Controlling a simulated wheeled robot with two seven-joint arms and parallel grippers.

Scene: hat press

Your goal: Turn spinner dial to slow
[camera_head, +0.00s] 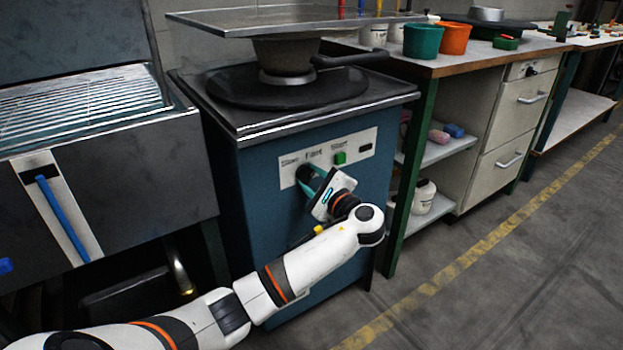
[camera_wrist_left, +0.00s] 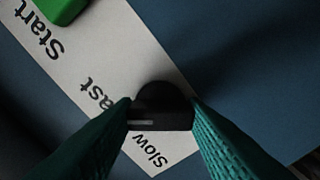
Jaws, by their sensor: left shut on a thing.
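The black spinner dial (camera_wrist_left: 162,97) is between the teal fingers of my left gripper (camera_wrist_left: 161,116) in the left wrist view, with both fingertips against its sides. A short pale mark shows on the dial's near bar, at its left part. The printed words "Slow" and "Fast" are beside the dial, with "Fast" partly hidden; which one the dial points at I cannot tell for sure. In the head view my left gripper (camera_head: 313,182) reaches the white label panel (camera_head: 370,140) on the blue machine's front and hides most of the dial. My right gripper is not in view.
A green start button (camera_head: 340,158) is just right of the dial; it also shows in the left wrist view (camera_wrist_left: 62,8). The blue machine (camera_head: 255,190) carries a round dark plate (camera_head: 350,86) on top. A workbench (camera_head: 425,65) with pots stands at right.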

